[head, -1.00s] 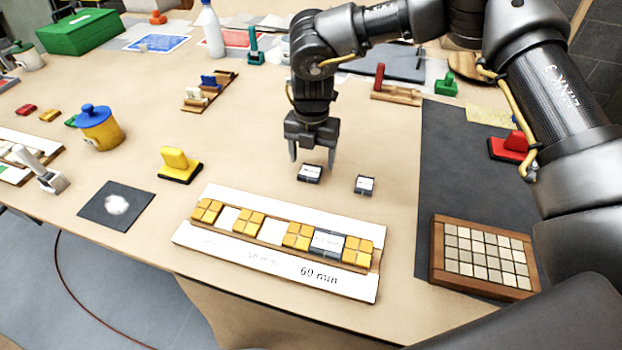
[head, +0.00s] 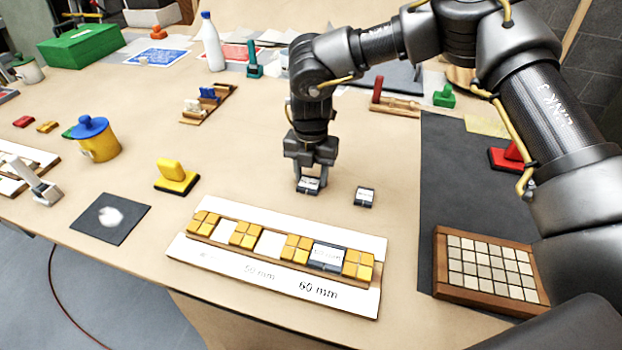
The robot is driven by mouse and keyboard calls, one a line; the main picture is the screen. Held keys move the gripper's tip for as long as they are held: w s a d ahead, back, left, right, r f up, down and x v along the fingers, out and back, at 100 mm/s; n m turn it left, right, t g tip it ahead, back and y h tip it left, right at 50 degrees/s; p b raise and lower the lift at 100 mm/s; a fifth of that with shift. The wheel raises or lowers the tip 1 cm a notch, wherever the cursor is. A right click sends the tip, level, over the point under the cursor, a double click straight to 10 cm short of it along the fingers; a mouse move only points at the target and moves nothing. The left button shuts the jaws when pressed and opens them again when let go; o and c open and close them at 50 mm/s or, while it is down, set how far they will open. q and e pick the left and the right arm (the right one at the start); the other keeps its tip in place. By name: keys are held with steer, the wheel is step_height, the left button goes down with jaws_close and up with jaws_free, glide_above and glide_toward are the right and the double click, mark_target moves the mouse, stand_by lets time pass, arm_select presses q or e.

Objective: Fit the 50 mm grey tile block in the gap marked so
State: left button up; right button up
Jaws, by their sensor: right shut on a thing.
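My right gripper (head: 310,187) points down and is shut on a small grey tile block with a white label (head: 309,184), at table height. The label is too small to read. A second, similar grey block (head: 365,196) lies just to the right on the bare table. In front is the white mosaic panel (head: 345,300) with several yellow tile groups in a row. Two white gaps show between them, a left one (head: 223,231) and a middle one (head: 269,243). A larger grey block (head: 327,257) fills the right gap, above the "60 mm" mark. "50 mm" is printed below the middle gap. My left gripper is not in view.
A wooden tray of pale tiles (head: 490,265) sits on a dark mat (head: 455,185) at the right. A yellow-handled tool (head: 176,177) and a dark square with white powder (head: 111,218) are left of the panel. The table between blocks and panel is clear.

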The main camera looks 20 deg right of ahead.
mark_target(311, 179)
steer(key=shift+r+p, duration=0.4)
steer(key=shift+r, duration=0.1)
step_height(311, 179, up, 3)
steer(key=shift+f+p, duration=0.15)
steer(key=shift+p, duration=0.85)
arm_select(q)
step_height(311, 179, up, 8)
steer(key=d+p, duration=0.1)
steer(key=p, duration=0.5)
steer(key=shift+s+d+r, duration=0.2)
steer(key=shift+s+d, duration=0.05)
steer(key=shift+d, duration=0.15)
arm_select(e)
steer(key=s+a+r, duration=0.6)
steer(key=s+r, duration=0.3)
steer(key=s, duration=0.3)
steer(key=shift+s+a+r, duration=0.15)
steer(key=shift+a+r, duration=0.05)
steer(key=shift+a, duration=0.1)
